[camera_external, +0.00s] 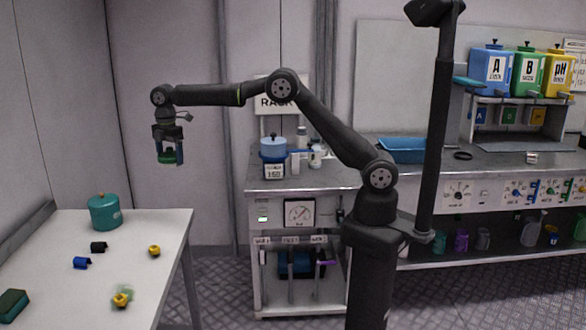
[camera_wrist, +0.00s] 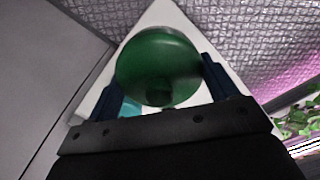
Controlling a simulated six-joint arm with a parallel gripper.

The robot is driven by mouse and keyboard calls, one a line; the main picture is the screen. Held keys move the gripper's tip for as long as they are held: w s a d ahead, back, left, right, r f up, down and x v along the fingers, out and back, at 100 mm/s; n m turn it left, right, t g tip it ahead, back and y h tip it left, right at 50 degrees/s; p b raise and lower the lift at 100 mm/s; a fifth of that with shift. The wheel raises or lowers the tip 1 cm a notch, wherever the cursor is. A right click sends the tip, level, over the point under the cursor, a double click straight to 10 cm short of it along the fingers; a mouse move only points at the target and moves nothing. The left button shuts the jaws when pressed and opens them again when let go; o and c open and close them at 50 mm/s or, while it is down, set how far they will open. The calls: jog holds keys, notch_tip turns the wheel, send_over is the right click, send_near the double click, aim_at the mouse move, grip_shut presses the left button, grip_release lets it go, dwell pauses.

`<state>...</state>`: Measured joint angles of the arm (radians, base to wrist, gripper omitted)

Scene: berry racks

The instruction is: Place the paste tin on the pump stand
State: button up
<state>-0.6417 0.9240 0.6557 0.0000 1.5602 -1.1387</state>
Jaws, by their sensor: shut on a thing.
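My gripper (camera_external: 169,155) is shut on a round, dark green tin, which I take for the paste tin (camera_external: 168,159). It holds the tin in the air, above and behind the far edge of the white table. In the wrist view, the tin's round green face (camera_wrist: 158,58) fills the space between the two dark fingers of my gripper (camera_wrist: 162,80). The white cabinet with a round gauge, apparently the pump stand (camera_external: 265,214), stands to the right of the gripper, apart from the tin. Its grey top (camera_external: 325,180) is partly occupied.
A blue-lidded container (camera_external: 273,158) and white bottles (camera_external: 302,140) stand on the cabinet's top. The white table (camera_external: 60,235) carries a teal pot (camera_external: 104,212), a green block (camera_external: 12,305) and several small pieces. A long bench (camera_external: 500,165) with a blue tray (camera_external: 402,150) runs at right.

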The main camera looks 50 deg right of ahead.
jog(key=shift+r, duration=0.9)
jog(key=shift+w+d+r, duration=0.15)
jog(key=shift+d, duration=0.15)
jog(key=w+d+r+m, duration=0.1)
jog(key=w+d+m, duration=0.2)
jog(key=d, duration=1.5)
jog(key=w+d+r+m, duration=0.1)
jog(key=w+d+m, duration=0.2)
jog(key=d, duration=1.5)
jog(key=s+d+m, duration=0.2)
jog(key=s+d, duration=0.2)
jog(key=d, duration=0.7)
jog(key=s+d+m, duration=0.2)
jog(key=s+d, duration=0.2)
jog(key=d, duration=0.7)
jog(key=s+d+f+m, duration=0.1)
jog(key=s+d+m, duration=0.1)
jog(key=s+d, duration=0.65)
jog(key=s+d+m, duration=0.3)
jog(key=s+d, duration=0.2)
jog(key=s, duration=0.7)
jog(key=s+d+f+m, duration=0.1)
jog(key=s+d+m, duration=0.1)
jog(key=s+d, duration=0.65)
send_over(342, 174)
jog(key=f, duration=2)
jog(key=shift+a, duration=0.2)
jog(key=shift+f, duration=1.95)
